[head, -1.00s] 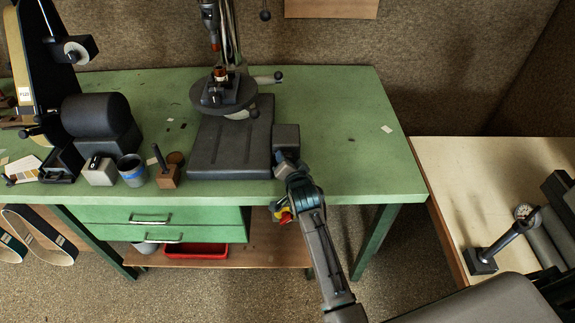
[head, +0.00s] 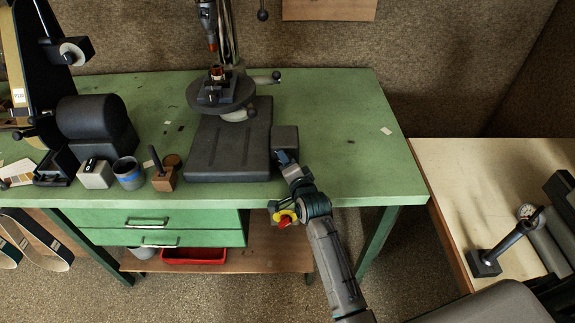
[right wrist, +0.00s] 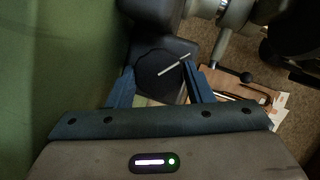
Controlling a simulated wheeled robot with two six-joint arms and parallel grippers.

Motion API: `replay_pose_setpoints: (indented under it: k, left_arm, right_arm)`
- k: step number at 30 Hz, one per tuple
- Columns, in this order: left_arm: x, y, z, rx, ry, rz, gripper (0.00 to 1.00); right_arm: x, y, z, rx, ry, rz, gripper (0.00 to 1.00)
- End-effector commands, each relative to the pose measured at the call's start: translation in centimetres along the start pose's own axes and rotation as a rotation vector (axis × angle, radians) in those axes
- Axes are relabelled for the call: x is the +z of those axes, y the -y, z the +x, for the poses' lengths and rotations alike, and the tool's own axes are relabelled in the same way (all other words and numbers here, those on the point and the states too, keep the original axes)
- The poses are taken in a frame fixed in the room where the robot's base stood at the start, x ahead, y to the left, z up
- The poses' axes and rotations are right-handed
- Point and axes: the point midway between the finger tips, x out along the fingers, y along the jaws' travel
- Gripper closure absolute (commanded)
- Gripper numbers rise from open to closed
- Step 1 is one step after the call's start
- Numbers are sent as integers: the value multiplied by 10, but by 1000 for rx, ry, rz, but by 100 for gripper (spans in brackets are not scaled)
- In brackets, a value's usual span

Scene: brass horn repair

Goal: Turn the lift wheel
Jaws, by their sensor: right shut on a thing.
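The lift wheel (right wrist: 155,82) is a dark round knob with a white line across its face, seen in the right wrist view. My right gripper (right wrist: 160,66) has one blue finger on each side of it and is shut on it. In the head view my right gripper (head: 284,158) is at the front of the dark box (head: 285,138) on the right side of the drill press base (head: 230,150). The wheel itself is hidden there. My left gripper is not in view.
The press's round table (head: 203,108) holds a dark fixture. A belt grinder (head: 92,118), a blue-banded cup (head: 128,175) and a wooden block with a handle (head: 164,178) stand on the left of the green bench (head: 340,110). Its right part is mostly clear.

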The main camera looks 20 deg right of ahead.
Motion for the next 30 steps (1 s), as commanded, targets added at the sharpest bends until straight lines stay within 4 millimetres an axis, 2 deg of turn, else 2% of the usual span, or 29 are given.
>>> replay_pose_setpoints:
  k: [6,7,9,10,22,30]
  left_arm:
    - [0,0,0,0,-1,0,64]
    - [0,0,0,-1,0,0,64]
    - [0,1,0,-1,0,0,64]
    - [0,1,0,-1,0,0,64]
    - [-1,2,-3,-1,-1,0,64]
    - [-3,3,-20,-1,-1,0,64]
  right_arm:
    - [-1,2,1,-3,-1,-1,76]
    - [-1,2,1,-3,-2,-1,48]
    - [-1,2,0,-3,-1,-1,34]
    - [-1,1,0,-2,-1,-1,32]
    - [0,2,0,18,-3,-44,32]
    - [0,7,0,135,-26,-350,32]
